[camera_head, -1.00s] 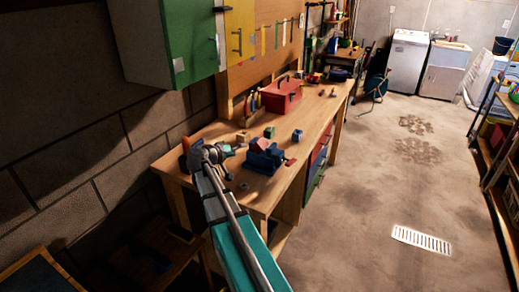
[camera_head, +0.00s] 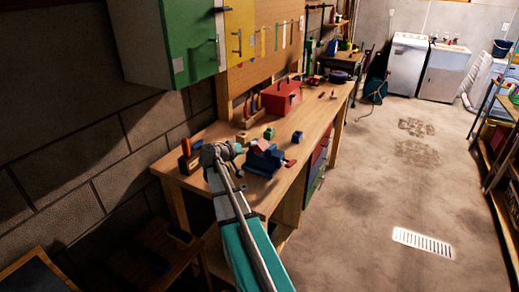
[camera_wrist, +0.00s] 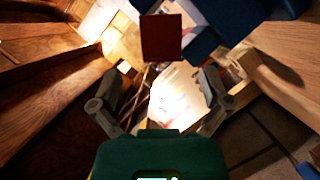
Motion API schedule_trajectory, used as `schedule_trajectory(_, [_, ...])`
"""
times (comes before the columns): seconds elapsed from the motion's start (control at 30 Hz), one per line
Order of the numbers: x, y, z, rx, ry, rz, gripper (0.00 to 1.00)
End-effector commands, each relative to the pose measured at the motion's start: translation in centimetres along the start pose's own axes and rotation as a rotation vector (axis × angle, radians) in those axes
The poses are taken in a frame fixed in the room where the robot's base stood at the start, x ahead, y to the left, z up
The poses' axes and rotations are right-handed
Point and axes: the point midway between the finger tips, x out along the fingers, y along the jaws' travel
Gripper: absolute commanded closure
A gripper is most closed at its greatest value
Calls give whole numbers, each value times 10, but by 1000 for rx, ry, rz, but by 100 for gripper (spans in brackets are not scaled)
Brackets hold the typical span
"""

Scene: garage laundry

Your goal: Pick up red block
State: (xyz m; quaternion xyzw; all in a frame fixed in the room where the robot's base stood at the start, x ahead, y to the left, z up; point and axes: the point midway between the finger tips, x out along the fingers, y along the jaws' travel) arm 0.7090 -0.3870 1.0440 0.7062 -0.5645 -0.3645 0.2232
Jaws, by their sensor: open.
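The red block (camera_head: 262,146) is at the blue vise (camera_head: 262,164) on the wooden workbench; I cannot tell whether the vise grips it. In the wrist view, the red block (camera_wrist: 161,38) shows as a dark red square at top centre, against the blue vise (camera_wrist: 206,32). My gripper (camera_head: 240,149) is just left of the block and vise in the head view. In the wrist view, my gripper (camera_wrist: 160,92) has its two fingers spread wide, with nothing between them. The block lies beyond the fingertips, apart from them.
A red toolbox (camera_head: 281,97) stands farther back on the workbench (camera_head: 302,148). A green block (camera_head: 269,134) and a small blue item (camera_head: 298,136) lie behind the vise. An orange-handled tool (camera_head: 186,150) is at the left end. The floor (camera_head: 390,190) to the right is clear.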

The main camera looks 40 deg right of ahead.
Motion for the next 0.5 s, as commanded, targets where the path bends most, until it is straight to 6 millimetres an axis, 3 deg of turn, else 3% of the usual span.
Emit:
schedule_trajectory(0.23, [28,-2,-1,0,-1,0,3])
schedule_trajectory(0.5, [33,-1,-2,-1,0,-1,3])
